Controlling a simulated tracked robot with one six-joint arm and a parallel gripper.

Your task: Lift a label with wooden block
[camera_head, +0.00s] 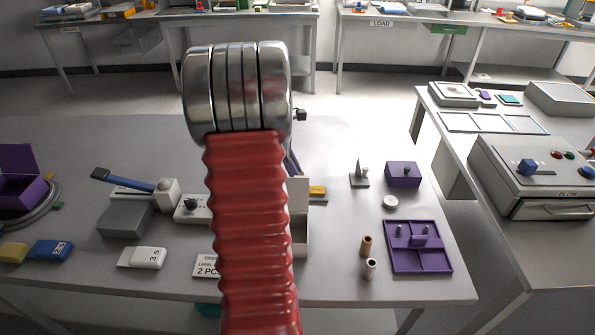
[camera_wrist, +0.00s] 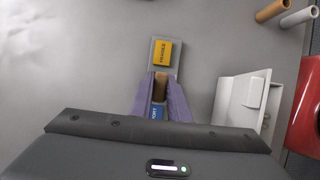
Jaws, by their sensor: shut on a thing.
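My gripper (camera_wrist: 160,80) shows in the wrist view with two purple fingers, shut on a small brown wooden block (camera_wrist: 160,87) between their tips. A yellow label (camera_wrist: 163,52) with dark print lies just beyond the fingertips, on a narrow grey holder (camera_wrist: 177,58). A blue label (camera_wrist: 157,113) with white letters lies nearer the wrist, partly covered by the fingers. I cannot tell whether the block touches either label. In the head view, a small yellow piece (camera_head: 318,191) shows beside my red arm, which hides the gripper and block.
An open white box (camera_wrist: 232,103) stands close right of the fingers. A copper tube (camera_head: 366,245) and a pale tube (camera_head: 370,268) stand farther right, near a purple tray (camera_head: 418,262). The table (camera_wrist: 75,65) left of the fingers is clear in the wrist view.

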